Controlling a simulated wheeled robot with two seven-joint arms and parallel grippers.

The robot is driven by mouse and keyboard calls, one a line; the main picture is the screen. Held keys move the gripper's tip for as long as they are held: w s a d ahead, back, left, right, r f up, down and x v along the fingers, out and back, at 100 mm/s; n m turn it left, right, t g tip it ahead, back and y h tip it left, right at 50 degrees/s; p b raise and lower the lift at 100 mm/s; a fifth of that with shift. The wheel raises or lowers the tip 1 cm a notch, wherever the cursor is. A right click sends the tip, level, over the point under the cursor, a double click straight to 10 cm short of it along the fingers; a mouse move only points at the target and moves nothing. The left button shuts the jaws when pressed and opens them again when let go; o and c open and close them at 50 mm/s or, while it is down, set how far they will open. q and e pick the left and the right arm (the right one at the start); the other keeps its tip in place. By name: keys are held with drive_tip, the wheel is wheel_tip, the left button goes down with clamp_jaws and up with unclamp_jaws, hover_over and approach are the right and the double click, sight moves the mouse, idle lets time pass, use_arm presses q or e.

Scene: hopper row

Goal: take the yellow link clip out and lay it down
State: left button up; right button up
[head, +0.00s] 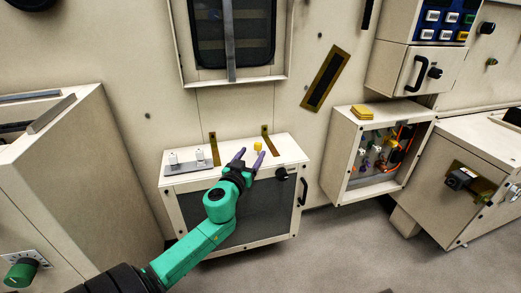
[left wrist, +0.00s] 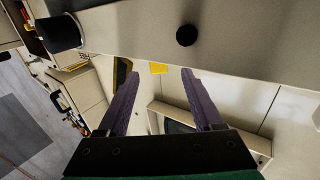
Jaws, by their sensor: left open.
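A small yellow piece (head: 257,146), which looks like the link clip, shows at the top of the low cabinet (head: 215,174) in the head view. In the left wrist view a yellow piece (left wrist: 158,68) shows between the purple fingertips, partly cut off by a pale panel edge. My left gripper (head: 250,157) is open with nothing between its fingers. In the head view its fingers point up toward the yellow piece, apart from it as far as I can tell. The open fingers also show in the left wrist view (left wrist: 160,76). My right gripper is not in view.
Brass strips (head: 214,149) rise behind. An open box (head: 345,160) with cables and a yellow stack (head: 362,112) on top is at right. A black knob (head: 281,174) sits near the gripper.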

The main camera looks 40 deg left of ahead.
sight(257, 146)
use_arm(q)
drive_tip(key=x, duration=0.6)
drive_tip(key=shift+d+r+b, duration=0.1)
drive_tip(key=shift+r+b, duration=0.05)
drive_tip(key=shift+b, duration=0.2)
clamp_jaws()
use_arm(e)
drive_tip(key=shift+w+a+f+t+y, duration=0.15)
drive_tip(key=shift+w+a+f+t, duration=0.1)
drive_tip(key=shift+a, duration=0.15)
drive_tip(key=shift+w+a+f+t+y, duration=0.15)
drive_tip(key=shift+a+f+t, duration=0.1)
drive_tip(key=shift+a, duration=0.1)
